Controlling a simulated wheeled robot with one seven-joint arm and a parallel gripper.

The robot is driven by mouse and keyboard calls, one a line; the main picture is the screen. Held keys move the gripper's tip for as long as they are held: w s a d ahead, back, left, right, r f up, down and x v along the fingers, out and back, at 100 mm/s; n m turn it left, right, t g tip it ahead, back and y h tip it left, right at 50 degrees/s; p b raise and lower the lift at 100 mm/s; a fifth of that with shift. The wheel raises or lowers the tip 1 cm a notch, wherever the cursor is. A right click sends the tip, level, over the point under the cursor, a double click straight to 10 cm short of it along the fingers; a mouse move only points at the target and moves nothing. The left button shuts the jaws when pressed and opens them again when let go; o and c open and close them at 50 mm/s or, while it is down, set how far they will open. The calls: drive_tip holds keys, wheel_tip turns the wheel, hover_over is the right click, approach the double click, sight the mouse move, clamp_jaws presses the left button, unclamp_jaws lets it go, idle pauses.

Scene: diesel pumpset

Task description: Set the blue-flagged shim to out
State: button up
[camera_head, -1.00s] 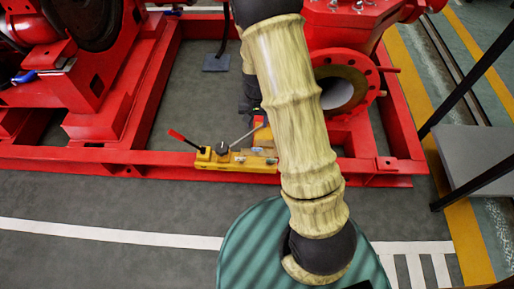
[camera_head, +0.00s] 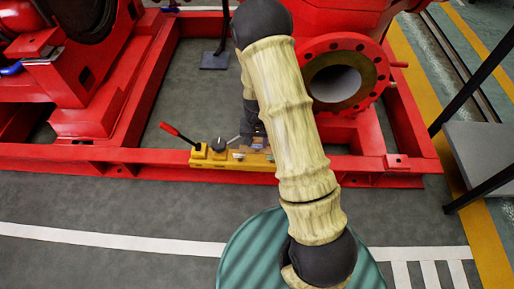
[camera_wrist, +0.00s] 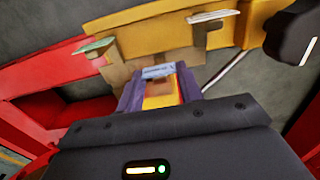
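The yellow fixture (camera_head: 212,162) lies along the red base frame's front rail, with tabbed shims on it. In the wrist view, a shim with a pale blue-grey flag (camera_wrist: 158,71) sits between the two purple fingers of my gripper (camera_wrist: 160,90). I take it as the blue-flagged shim. The fingers stand apart on either side of its brown tab, and yellow shows between them. My gripper looks open around it; contact is not clear. A green-flagged shim (camera_wrist: 95,46) is to the left, and a white-flagged one (camera_wrist: 212,16) is above right.
A red-handled lever (camera_head: 176,133) and a black knob (camera_head: 218,145) are at the fixture's left end. A thin metal rod (camera_wrist: 225,71) passes right of my gripper in the wrist view. A red flanged pipe (camera_head: 343,75) stands behind. Grey floor lies in front.

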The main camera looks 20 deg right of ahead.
drive_tip(key=shift+f, duration=0.9)
clamp_jaws()
drive_tip(key=shift+a+r, duration=0.1)
drive_tip(key=shift+r, duration=0.05)
